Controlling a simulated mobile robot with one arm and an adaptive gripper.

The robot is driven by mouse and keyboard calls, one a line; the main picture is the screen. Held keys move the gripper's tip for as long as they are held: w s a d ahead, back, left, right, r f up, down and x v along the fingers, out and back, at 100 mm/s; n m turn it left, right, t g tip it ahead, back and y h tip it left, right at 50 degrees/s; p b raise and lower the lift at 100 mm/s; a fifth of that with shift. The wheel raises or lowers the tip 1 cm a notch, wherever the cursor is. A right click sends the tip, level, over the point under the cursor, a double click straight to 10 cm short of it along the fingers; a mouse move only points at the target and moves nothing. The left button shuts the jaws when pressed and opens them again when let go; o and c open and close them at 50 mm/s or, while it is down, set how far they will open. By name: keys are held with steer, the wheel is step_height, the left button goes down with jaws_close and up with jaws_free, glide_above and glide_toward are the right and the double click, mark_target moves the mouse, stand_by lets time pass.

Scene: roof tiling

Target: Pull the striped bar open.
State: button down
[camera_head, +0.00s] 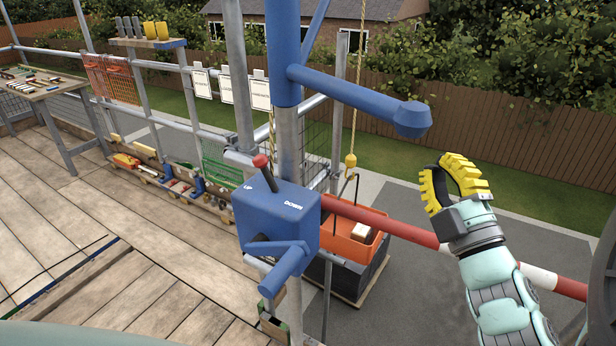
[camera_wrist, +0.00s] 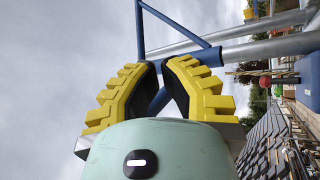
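The striped bar (camera_head: 400,229), red and white, runs from behind the blue control box to the right edge in the head view. It lies across the gap in the railing, and my wrist hides part of it. My gripper (camera_head: 437,164) has yellow ribbed fingers pointing up, above the bar's line in the picture and not on it. In the wrist view, the fingertips (camera_wrist: 160,64) are a little apart with nothing held between them. The bar does not show in the wrist view.
A blue hoist post (camera_head: 283,60) with an arm and a control box (camera_head: 279,220) with a red-knobbed lever stand left of my gripper. An orange tub (camera_head: 354,240) hangs from a yellow hook behind the bar. A workbench (camera_head: 42,88) stands far left. Wooden decking is clear at left.

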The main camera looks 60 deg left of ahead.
steer(key=s+a+f+n+g+h+b, duration=0.1)
steer(key=s+a+f+n+b, duration=0.15)
steer(key=f+b, duration=0.4)
steer(key=s+a+f+n+g+h+b, duration=0.1)
steer(key=a+f+b, duration=0.25)
steer(key=f, duration=0.55)
steer(key=n+h+b, duration=0.1)
steer(key=n+b, duration=0.2)
steer(key=b, duration=0.9)
glide_toward(339, 212)
steer(key=s+a, duration=0.2)
steer(key=a, duration=0.2)
steer(key=shift+w+a+r+p, duration=0.25)
steer(key=shift+w+a+p, duration=0.1)
steer(key=shift+w, duration=0.25)
steer(key=shift+w+a+r+p, duration=0.2)
steer(key=shift+w+a+r, duration=0.15)
steer(key=shift+w, duration=0.25)
steer(key=shift+w+a, duration=0.25)
steer(key=shift+w, duration=0.35)
steer(key=shift+w, duration=0.1)
